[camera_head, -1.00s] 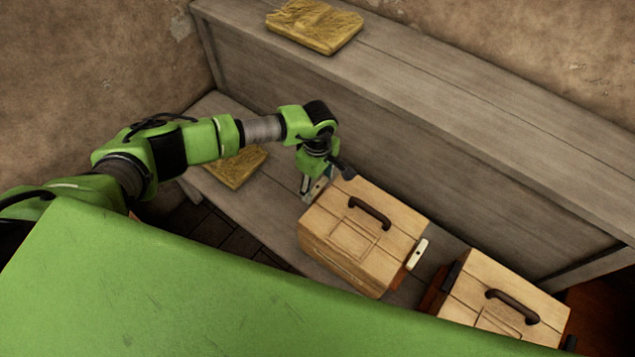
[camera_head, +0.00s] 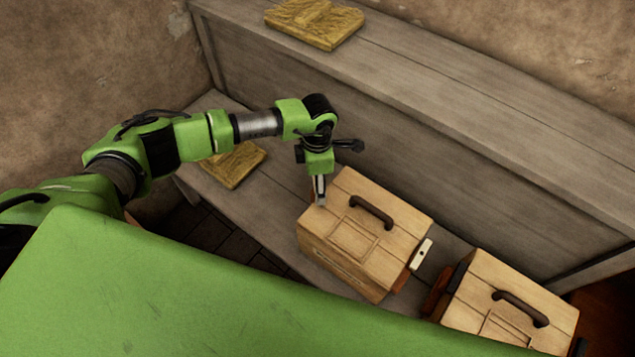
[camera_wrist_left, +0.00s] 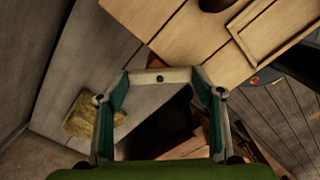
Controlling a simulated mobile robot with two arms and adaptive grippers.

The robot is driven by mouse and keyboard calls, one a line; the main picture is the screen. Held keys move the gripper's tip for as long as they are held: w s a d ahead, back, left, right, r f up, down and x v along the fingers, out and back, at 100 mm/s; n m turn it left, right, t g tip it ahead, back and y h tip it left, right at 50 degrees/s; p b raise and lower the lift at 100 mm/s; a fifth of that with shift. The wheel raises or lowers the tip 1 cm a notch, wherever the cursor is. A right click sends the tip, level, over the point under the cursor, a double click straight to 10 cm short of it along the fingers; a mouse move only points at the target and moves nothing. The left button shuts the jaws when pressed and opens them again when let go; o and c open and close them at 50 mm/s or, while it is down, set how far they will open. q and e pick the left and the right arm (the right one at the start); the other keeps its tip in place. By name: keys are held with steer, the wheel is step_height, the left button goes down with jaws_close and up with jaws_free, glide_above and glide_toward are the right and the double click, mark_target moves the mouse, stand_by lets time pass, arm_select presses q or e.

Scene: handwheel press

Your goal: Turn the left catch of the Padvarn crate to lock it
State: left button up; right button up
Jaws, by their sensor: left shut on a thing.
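A pale wooden crate (camera_head: 365,235) with a dark handle stands on the low bench. My left gripper (camera_head: 320,190) is at the crate's left end. In the left wrist view, the left catch (camera_wrist_left: 160,76), a pale bar with a dark dot in its middle, spans between the green-padded fingers of the left gripper (camera_wrist_left: 160,95). The fingers are shut on it. The crate's top (camera_wrist_left: 215,45) shows beyond it. In the head view the fingers largely cover this catch. The right catch (camera_head: 421,254) is a pale bar at the crate's right end. My right gripper is out of view.
A second wooden crate (camera_head: 505,305) stands close to the right. A yellow block (camera_head: 235,165) lies on the low bench (camera_head: 275,215) behind my left arm; another (camera_head: 315,22) lies on the upper ledge (camera_head: 440,70). The bench's back panel rises close behind the crates.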

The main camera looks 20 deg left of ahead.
arm_select(q)
steer(key=n, duration=0.4)
steer(key=shift+n+b, duration=0.3)
steer(key=shift+b, duration=0.1)
steer(key=shift+n, duration=2)
steer(key=o, duration=1.1)
step_height(320, 180, up, 12)
